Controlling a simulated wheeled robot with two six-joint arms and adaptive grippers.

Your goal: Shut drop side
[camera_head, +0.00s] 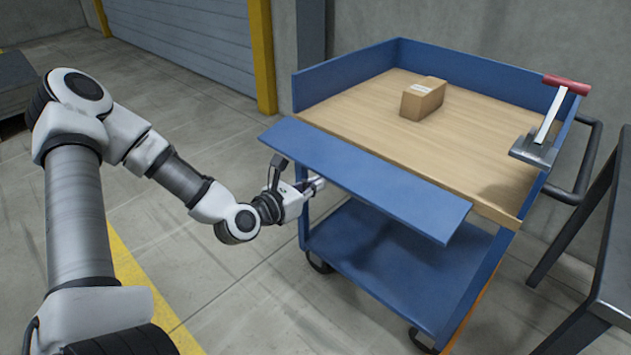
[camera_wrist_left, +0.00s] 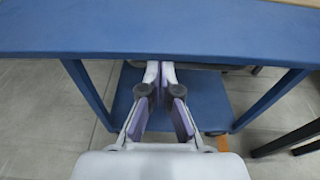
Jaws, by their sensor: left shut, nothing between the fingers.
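The drop side (camera_head: 365,177) is a long blue panel on the near side of the blue cart. It is folded down outward, tilted away from the wooden deck (camera_head: 440,135). In the left wrist view the drop side (camera_wrist_left: 160,32) spans the top of the picture. My left gripper (camera_head: 318,184) is shut and empty at the panel's outer edge, low and toward its left half. In the left wrist view its fingertips (camera_wrist_left: 160,66) reach the panel's lower edge; I cannot tell whether they touch it. My right gripper is not in view.
A cardboard box (camera_head: 422,98) sits on the deck. A red-handled lever (camera_head: 551,120) stands at the cart's right side. A blue lower shelf (camera_head: 395,265) lies under the drop side. A dark table (camera_head: 612,265) is at the right.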

